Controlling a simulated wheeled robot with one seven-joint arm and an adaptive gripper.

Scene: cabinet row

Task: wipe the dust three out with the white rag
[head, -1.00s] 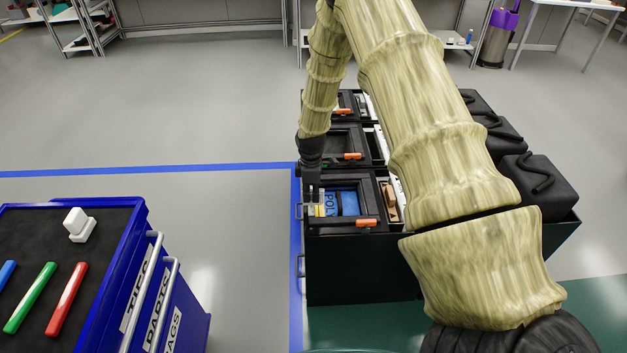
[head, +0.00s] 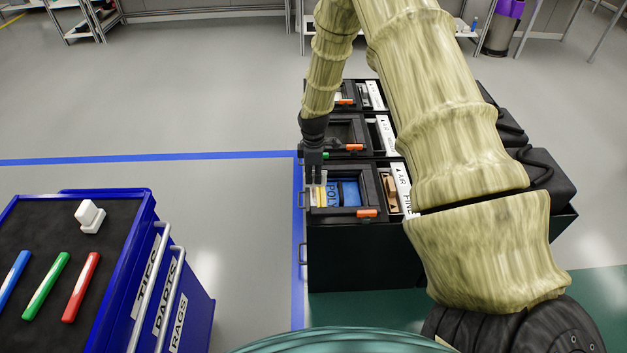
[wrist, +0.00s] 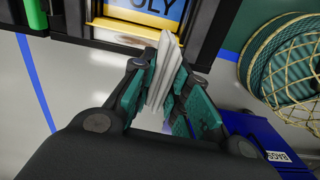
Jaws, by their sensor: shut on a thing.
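My gripper (wrist: 160,95) is shut on the white rag (wrist: 163,70), which stands folded between the teal fingers in the wrist view. In the head view my gripper (head: 316,182) points down at the left edge of the nearest black cabinet's framed top (head: 372,186). The rag's far end reaches to the yellow strip (wrist: 125,30) beside the blue panel with black lettering; whether it touches is unclear. I cannot make out dust; the fingers and rag hide part of that edge.
Black cabinets (head: 335,265) stand in a row, with orange latches (head: 366,213) on their tops. A blue cart (head: 185,300) at left carries a white block (head: 90,215) and red, green and blue bars. Floor between cart and cabinets is clear.

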